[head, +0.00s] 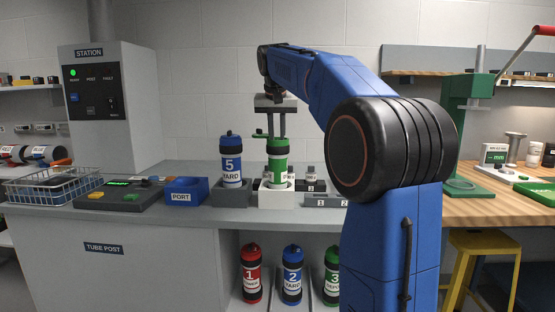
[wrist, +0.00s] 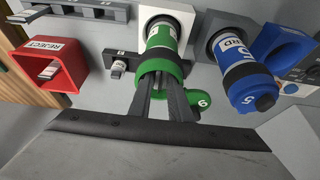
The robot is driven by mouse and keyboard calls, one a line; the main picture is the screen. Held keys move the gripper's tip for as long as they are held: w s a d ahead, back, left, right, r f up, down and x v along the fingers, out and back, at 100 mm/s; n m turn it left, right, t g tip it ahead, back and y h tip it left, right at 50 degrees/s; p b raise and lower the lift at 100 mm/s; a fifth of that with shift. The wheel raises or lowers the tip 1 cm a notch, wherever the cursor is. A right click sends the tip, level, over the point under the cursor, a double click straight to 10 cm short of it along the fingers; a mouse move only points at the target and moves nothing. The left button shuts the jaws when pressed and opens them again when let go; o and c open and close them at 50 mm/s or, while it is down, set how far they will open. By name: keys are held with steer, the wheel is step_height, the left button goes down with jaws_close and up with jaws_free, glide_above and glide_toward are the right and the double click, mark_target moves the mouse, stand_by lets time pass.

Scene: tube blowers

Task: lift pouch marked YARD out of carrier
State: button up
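A green carrier (head: 277,155) stands upright in a white holder (head: 276,198). In the wrist view the green carrier (wrist: 163,50) has its top open, with a green numbered lid (wrist: 205,101) swung out to the side. My gripper (head: 277,136) points down over it. In the wrist view the fingers of my gripper (wrist: 160,85) reach into the mouth, with a gap between them. The fingertips are hidden inside. No pouch marked YARD shows; the carrier's inside is hidden, so I cannot tell whether the fingers grip anything.
A closed blue carrier marked 5 YARD (head: 231,160) stands close on the left in a grey holder. A blue PORT block (head: 186,190) and a wire basket (head: 53,184) are further left. A red REJECT bin (wrist: 56,67) shows in the wrist view. More carriers stand on the lower shelf.

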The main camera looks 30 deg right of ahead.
steer(key=shift+f, duration=0.15)
jaws_close()
step_height(320, 180, up, 18)
stand_by(0.8)
stand_by(0.4)
